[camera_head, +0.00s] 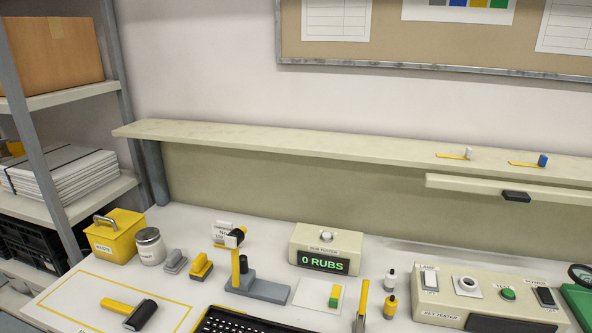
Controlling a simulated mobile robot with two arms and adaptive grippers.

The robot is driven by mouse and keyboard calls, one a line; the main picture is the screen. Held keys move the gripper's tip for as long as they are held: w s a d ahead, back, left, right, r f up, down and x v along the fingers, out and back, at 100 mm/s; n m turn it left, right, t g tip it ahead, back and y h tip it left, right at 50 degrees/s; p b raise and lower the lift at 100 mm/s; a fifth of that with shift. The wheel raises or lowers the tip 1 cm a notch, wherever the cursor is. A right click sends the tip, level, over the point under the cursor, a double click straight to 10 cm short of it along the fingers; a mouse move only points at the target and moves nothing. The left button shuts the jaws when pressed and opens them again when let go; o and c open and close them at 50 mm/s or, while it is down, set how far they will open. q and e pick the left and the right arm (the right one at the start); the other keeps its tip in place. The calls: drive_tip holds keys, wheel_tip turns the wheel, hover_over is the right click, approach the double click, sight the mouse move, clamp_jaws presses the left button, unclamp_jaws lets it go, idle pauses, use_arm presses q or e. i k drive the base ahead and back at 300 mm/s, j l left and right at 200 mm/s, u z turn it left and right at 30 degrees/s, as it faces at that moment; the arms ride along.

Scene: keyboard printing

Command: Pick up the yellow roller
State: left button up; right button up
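The roller (130,312) lies flat on the white bench at the lower left, inside a yellow outlined rectangle. It has a yellow handle (118,305) on its left and a black cylinder (141,314) on its right. Nothing touches or covers it. Neither of my grippers is in view.
A yellow bin (114,237), a lidded jar (150,247), grey and yellow blocks (201,267) and a yellow-post press (258,287) stand behind it. A black keyboard (245,323) lies to its right. Testers (485,297) stand farther right. An overhead shelf (330,145) spans the back.

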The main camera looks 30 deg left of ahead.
sight(121, 308)
drive_tip(key=k+j+u, duration=0.1)
drive_tip(key=u, duration=1.85)
drive_tip(key=j+z, duration=0.15)
drive_tip(key=z, duration=0.3)
drive_tip(key=i+j+z, duration=0.1)
drive_tip(key=z, duration=0.3)
drive_tip(key=j+z, duration=0.2)
drive_tip(key=z, duration=0.25)
drive_tip(key=j+z, duration=0.15)
drive_tip(key=z, duration=0.3)
